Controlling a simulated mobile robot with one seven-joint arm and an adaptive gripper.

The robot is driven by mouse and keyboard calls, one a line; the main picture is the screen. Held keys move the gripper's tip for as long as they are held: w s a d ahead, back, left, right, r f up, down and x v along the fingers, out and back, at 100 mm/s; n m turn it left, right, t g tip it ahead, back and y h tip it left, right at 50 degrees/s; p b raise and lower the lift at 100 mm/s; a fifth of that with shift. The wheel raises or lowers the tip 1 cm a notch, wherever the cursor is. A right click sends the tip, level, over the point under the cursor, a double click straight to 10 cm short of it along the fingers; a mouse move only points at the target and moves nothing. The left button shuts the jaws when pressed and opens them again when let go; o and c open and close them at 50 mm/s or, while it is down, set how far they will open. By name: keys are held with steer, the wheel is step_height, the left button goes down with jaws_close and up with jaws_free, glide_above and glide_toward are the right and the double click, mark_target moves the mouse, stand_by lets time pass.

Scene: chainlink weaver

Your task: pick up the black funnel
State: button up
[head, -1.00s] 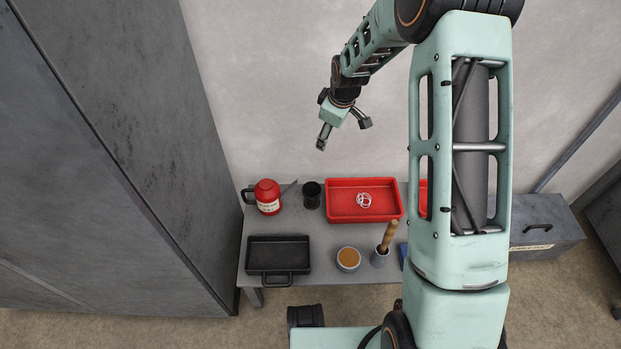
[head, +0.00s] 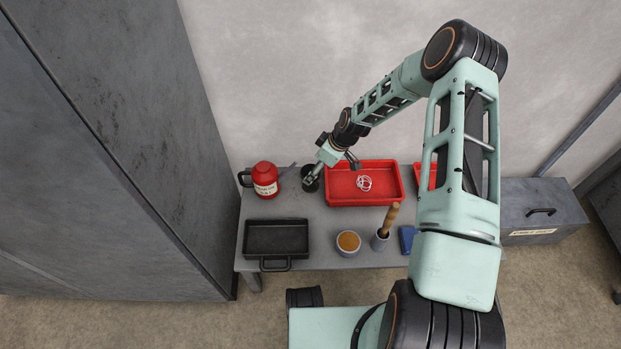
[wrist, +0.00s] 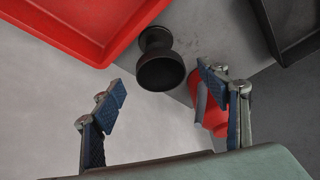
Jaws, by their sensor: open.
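The black funnel (head: 306,170) stands at the back of the grey table, between the red container and the red tray, partly hidden by my gripper in the head view. In the wrist view the funnel (wrist: 160,70) shows its dark round mouth, lying ahead of and between my fingers. My gripper (head: 309,183) is open and empty, close to the funnel in the head view. In the wrist view my gripper (wrist: 163,84) has its two blue-padded fingers wide apart, with neither seen touching the funnel.
The red container (head: 265,179) is left of the funnel, and a red tray (head: 335,197) with white rings is right. A black pan (head: 276,238), a cup (head: 348,243) and a wooden-handled tool (head: 388,220) stand in front. A tall grey cabinet (head: 120,150) borders the left.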

steer(key=b+x, duration=0.2)
steer(key=x, duration=0.3)
steer(key=shift+w+a+f, duration=0.1)
steer(key=shift+w, duration=0.05)
steer(key=shift+c, duration=0.3)
steer(key=c, duration=1.2)
steer(key=shift+r, duration=0.2)
